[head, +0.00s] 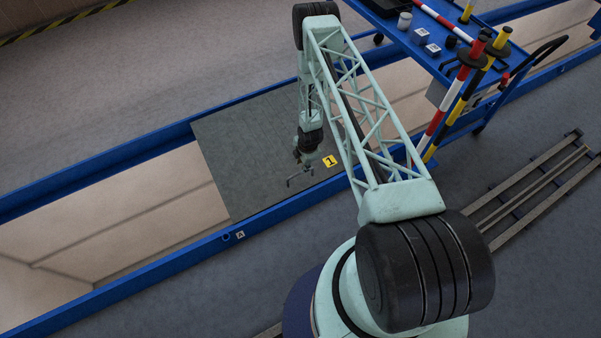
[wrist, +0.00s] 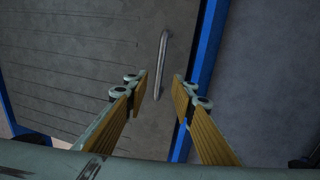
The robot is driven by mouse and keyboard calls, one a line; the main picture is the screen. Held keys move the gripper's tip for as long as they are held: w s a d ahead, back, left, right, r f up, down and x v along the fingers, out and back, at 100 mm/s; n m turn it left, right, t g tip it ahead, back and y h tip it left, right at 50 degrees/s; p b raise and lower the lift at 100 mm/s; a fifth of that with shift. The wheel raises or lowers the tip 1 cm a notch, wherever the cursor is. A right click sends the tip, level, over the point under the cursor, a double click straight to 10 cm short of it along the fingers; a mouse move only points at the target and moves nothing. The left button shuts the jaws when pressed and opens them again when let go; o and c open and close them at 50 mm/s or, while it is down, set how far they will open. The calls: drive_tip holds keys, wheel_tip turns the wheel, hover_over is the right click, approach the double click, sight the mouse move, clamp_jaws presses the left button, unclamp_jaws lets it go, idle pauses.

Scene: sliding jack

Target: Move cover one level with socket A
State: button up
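Cover one (head: 245,150) is a grey plate with a yellow "1" label (head: 330,161), lying across the blue-edged pit. The cover fills much of the wrist view (wrist: 70,70). Its metal bar handle (wrist: 161,65) stands near the blue rail; it also shows small in the head view (head: 299,181). My gripper (wrist: 159,90) is open and empty. In the wrist view the handle lies between and just beyond the fingertips; contact is not visible. Socket A, marked by a white "A" plate (head: 240,235), is on the near blue rail, left of the cover.
The pit is open to the left of the cover (head: 130,215). A blue cart (head: 425,52) with striped posts and small items stands at upper right. A slatted metal frame (head: 535,185) lies on the floor at right. Blue rails (head: 120,278) border the pit.

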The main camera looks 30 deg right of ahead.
sight(300, 173)
drive_tip(key=shift+w+f+b, duration=0.3)
drive_tip(key=shift+f, duration=1.25)
drive_tip(key=shift+w+f+b, duration=0.35)
drive_tip(key=shift+f, duration=1.2)
drive_tip(key=shift+w+f+b, duration=0.3)
drive_tip(key=shift+f, duration=1.25)
drive_tip(key=shift+c, duration=0.7)
clamp_jaws()
